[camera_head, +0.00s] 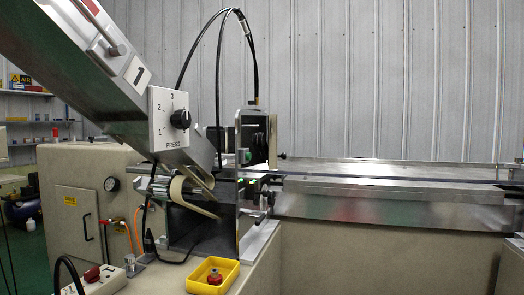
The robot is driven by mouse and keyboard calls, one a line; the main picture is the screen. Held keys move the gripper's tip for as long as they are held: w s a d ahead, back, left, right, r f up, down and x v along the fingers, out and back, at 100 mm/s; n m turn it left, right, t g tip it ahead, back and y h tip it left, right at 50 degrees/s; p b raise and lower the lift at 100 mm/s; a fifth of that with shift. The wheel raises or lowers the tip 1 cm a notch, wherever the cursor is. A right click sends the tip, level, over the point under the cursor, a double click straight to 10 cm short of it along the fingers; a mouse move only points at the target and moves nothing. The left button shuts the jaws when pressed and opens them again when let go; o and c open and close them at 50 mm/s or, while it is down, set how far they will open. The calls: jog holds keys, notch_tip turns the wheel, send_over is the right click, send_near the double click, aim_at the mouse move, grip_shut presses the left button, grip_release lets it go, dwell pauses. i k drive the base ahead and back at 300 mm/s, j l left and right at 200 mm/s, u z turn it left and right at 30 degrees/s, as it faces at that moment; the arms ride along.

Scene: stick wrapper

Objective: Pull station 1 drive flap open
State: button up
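A metal flap (78,219) with a black upright handle (84,227) sits on the beige cabinet at the left in the head view. It looks shut, flush with the cabinet face. A small yellow label (70,201) is on its upper part. A plate marked "1" (138,74) is on the slanted metal chute (75,70) above, which also carries a bar-like handle (104,36). No lettering shows which part is the drive flap. My gripper is not in view.
A box with a PRESS knob (180,119) hangs on the chute. A yellow tray (213,277) with a red-topped part lies in front. A switch box (100,281) and cables lie below the flap. A conveyor (400,203) runs right.

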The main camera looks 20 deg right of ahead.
aim_at(273, 118)
jog(key=i+l, duration=0.25)
jog(key=i+l+u, duration=0.15)
jog(key=l, duration=0.3)
jog(key=i+l, duration=0.3)
jog(key=i+l+u, duration=0.1)
jog(key=i+l, duration=0.15)
jog(key=l, duration=0.25)
jog(key=i+l+z, duration=0.1)
jog(key=l+z, duration=0.15)
jog(key=l, duration=0.15)
